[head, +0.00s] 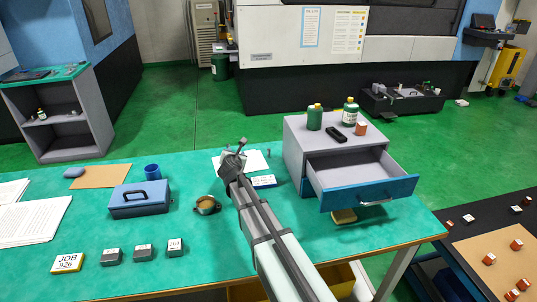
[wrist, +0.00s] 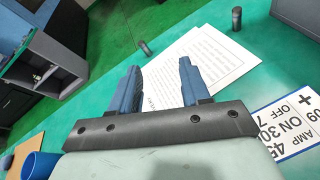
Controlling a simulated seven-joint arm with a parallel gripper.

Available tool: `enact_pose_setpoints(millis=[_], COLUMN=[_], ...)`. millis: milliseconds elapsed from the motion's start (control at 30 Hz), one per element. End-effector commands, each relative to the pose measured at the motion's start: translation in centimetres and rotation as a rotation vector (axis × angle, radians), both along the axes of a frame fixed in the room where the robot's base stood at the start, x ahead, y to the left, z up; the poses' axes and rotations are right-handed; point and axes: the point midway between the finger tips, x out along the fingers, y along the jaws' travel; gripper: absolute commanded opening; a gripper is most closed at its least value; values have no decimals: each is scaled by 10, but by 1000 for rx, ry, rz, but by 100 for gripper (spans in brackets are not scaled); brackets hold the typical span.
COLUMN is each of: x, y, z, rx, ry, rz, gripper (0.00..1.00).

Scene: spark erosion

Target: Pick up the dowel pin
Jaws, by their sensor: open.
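Two small dark grey cylinders stand on the green table; I cannot tell which is the dowel pin. In the wrist view one (wrist: 145,47) is near the far table edge, left of the white paper. The other (wrist: 236,18) stands beyond the paper to the right; it seems to show in the head view (head: 268,153), right of my gripper. My gripper (head: 241,146) is open and empty above the paper sheet (head: 257,161). In the wrist view its two blue fingers (wrist: 158,80) are apart, with paper visible between them. Both cylinders lie beyond the fingertips.
A grey cabinet (head: 293,152) with an open drawer (head: 370,192) stands to the right, bottles on top. A printed card (head: 263,181) lies near my arm. A brown round container (head: 207,205), blue box (head: 140,207) and blue cup (head: 152,171) are left.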

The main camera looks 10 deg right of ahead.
Motion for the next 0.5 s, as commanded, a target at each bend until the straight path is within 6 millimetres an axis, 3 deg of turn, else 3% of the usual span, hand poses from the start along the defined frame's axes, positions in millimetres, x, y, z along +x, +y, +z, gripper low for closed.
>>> enact_pose_setpoints(millis=[33,200,333,500], x=[-4,-12,-16,-12], y=[-27,-86,-110,-119], z=[-6,-20,-25,-29], rx=[-50,-192,-250,-272], ry=[19,82,111,122], rz=[-19,-49,-61,-63], gripper=[46,46,46,46])
